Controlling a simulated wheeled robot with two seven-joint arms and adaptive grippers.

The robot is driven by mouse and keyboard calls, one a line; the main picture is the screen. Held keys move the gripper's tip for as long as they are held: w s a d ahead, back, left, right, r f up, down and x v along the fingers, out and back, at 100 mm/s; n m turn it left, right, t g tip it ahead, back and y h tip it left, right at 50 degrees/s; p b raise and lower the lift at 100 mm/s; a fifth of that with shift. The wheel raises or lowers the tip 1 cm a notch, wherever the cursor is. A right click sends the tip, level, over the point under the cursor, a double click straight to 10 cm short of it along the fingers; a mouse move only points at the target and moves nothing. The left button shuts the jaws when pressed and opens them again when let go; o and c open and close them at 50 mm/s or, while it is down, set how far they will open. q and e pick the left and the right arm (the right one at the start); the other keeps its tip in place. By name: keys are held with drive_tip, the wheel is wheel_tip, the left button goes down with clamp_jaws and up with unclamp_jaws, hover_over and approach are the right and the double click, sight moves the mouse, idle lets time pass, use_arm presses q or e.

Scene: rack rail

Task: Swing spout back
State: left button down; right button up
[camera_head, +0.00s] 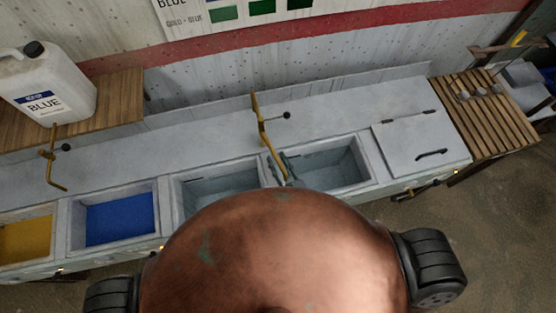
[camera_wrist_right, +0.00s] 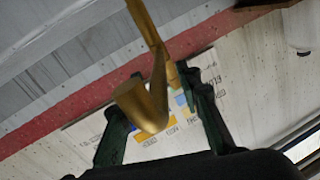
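A brass swing spout (camera_head: 268,140) rises at the back of the trough counter and reaches forward toward the wall between the two grey basins. A lever with a black knob (camera_head: 286,115) sticks out to its right. My right gripper (camera_head: 287,170) is at the spout's front end, partly hidden behind my own body. In the right wrist view the brass spout (camera_wrist_right: 148,105) passes between the two dark green fingers of the gripper (camera_wrist_right: 160,112). The fingers stand apart with a visible gap on either side of the spout. My left gripper is not in view.
A second brass spout (camera_head: 53,170) stands at the left. Basins hold yellow (camera_head: 25,240) and blue (camera_head: 120,220); two grey basins (camera_head: 215,185) (camera_head: 330,168) follow. A closed lid (camera_head: 415,142) and slatted rack (camera_head: 490,110) are right. A jug marked BLUE (camera_head: 45,85) stands on a wooden shelf.

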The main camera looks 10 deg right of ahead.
sight(286, 176)
drive_tip(key=v, duration=1.2)
drive_tip(key=shift+c, duration=0.3)
